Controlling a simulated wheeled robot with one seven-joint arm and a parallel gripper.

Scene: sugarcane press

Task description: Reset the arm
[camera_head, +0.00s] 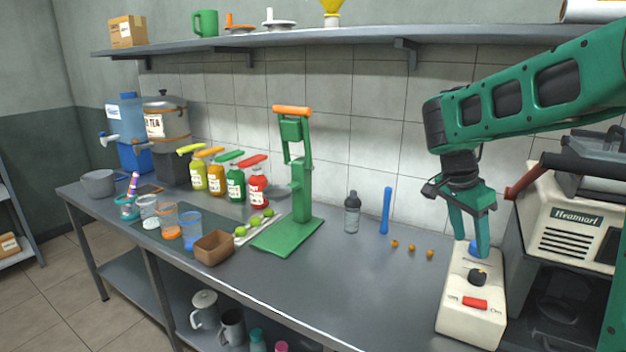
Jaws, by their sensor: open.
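My arm comes in from the right edge, and my gripper (472,246) points down over the far end of a cream control box (462,305). The box has a blue knob or button, partly hidden by the fingers, a black knob (477,278) and a red switch (474,303). The fingers look apart with nothing clearly held between them. I cannot tell whether a fingertip touches the blue part.
A cream machine (570,225) with a red handle stands close right of my gripper. Small orange balls (412,247), a blue stick (386,210) and a shaker bottle (352,212) are to the left. A green press (297,185) stands mid-counter. The front middle counter is clear.

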